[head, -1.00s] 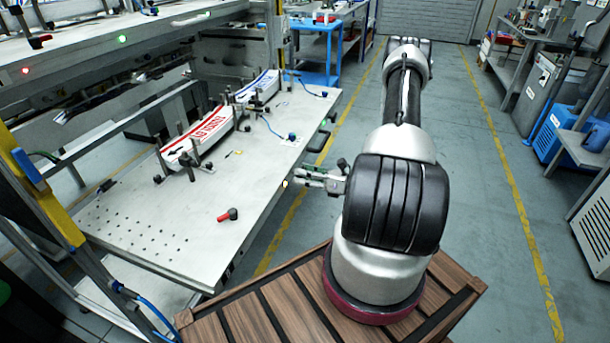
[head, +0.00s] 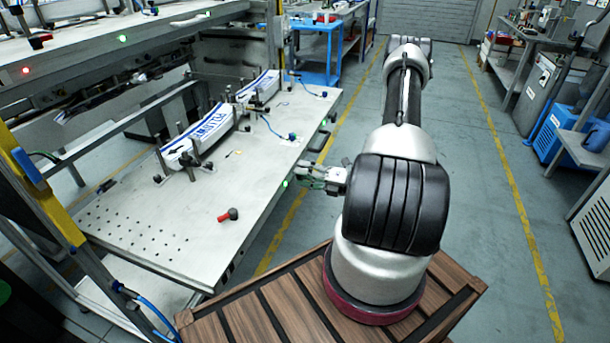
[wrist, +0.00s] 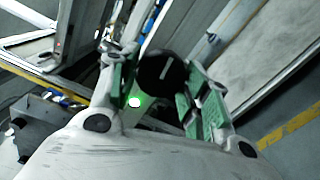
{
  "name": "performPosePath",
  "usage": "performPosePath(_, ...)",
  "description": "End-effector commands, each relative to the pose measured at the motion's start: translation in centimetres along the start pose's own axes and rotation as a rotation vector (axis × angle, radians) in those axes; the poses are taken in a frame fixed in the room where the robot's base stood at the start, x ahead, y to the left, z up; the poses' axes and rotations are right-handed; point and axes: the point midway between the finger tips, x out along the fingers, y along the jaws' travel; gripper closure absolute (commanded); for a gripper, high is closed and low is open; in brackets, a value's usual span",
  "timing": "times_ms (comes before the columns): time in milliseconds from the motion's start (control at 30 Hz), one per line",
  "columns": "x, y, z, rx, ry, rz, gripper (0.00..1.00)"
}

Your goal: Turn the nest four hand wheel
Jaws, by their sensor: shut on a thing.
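The hand wheel (wrist: 162,72) is a round black knob with a pale line across its face, seen in the wrist view between my fingers. My gripper (wrist: 155,75) is shut on it, with green pads on either side. In the head view my gripper (head: 312,174) is at the right edge of the pale bench, and it hides most of the wheel. A green lamp (wrist: 134,102) glows beside the wheel; it also shows at the bench edge in the head view (head: 285,184). The near curved white part (head: 205,137) on the bench carries blue lettering.
A second curved part with blue marking (head: 260,88) sits farther back in clamps. A red-handled black knob (head: 229,215) lies on the bench (head: 190,250). More dark knobs (head: 318,140) line the bench edge. The floor aisle to the right is clear.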

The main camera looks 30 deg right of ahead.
Motion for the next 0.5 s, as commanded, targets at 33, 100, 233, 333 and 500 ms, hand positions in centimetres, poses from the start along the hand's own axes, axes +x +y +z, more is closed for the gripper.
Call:
performPosePath(33, -0.02, -0.05, 0.07, 0.032, -0.002, -0.002, 0.77)
performPosePath(100, -0.02, -0.04, 0.07, 0.080, -0.002, -0.002, 0.77)
performPosePath(233, -0.02, -0.03, 0.07, 0.154, -0.002, -0.002, 0.77)
performPosePath(333, -0.02, -0.02, 0.08, 0.197, -0.002, -0.002, 0.77)
performPosePath(500, -0.02, -0.02, 0.08, 0.243, -0.002, -0.002, 0.77)
